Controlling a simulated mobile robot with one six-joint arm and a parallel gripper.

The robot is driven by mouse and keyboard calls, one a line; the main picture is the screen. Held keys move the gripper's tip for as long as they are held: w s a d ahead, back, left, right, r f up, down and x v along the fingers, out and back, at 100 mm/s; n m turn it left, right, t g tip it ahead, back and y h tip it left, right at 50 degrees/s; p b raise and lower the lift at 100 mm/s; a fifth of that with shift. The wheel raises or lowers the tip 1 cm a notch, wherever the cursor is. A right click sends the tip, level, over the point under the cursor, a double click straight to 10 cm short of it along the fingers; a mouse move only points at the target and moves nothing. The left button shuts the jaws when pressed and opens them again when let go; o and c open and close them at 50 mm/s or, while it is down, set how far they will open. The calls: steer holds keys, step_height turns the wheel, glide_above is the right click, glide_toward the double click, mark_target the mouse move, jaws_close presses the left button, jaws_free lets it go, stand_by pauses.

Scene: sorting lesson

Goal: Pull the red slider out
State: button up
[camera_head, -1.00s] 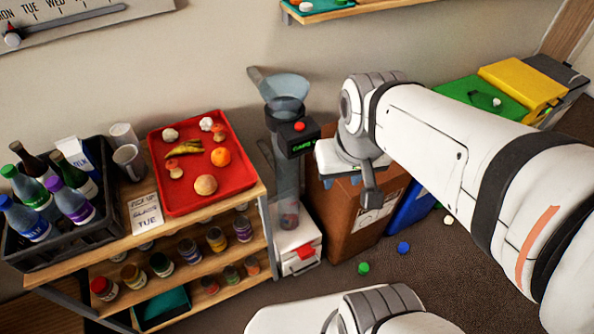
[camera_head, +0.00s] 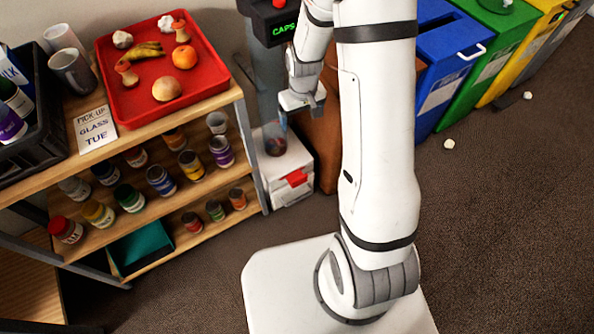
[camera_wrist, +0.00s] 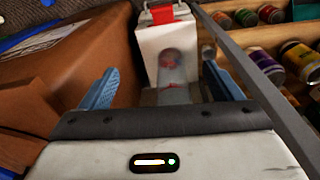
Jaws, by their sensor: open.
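The red slider (camera_head: 297,178) is a small red piece on the front of a white box (camera_head: 291,196) at the foot of the clear tube stand. In the wrist view the red slider (camera_wrist: 164,14) shows at the top, on the white box (camera_wrist: 168,38). My gripper (camera_head: 301,101) is above the box, beside the tube, and apart from the slider. In the wrist view my gripper (camera_wrist: 162,85) is open, with its blue-grey fingers either side of the clear tube (camera_wrist: 172,70). Nothing is held.
A wooden shelf (camera_head: 180,206) with several jars stands left of the box; its metal post is close to my right finger in the wrist view. A brown bin (camera_wrist: 90,50) is close on the other side. A blue bin (camera_head: 447,60) stands further right.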

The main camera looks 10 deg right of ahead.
mark_target(299, 178)
steer(key=shift+n+g, duration=0.5)
steer(key=shift+n, duration=0.1)
steer(key=f+b, duration=0.3)
steer(key=f, duration=0.9)
steer(key=f+b, duration=0.3)
steer(key=f, duration=1)
steer(key=w+f+b, duration=0.1)
steer(key=f+b, duration=0.3)
steer(key=f, duration=0.8)
steer(key=shift+f, duration=0.15)
steer(key=shift+c, duration=0.3)
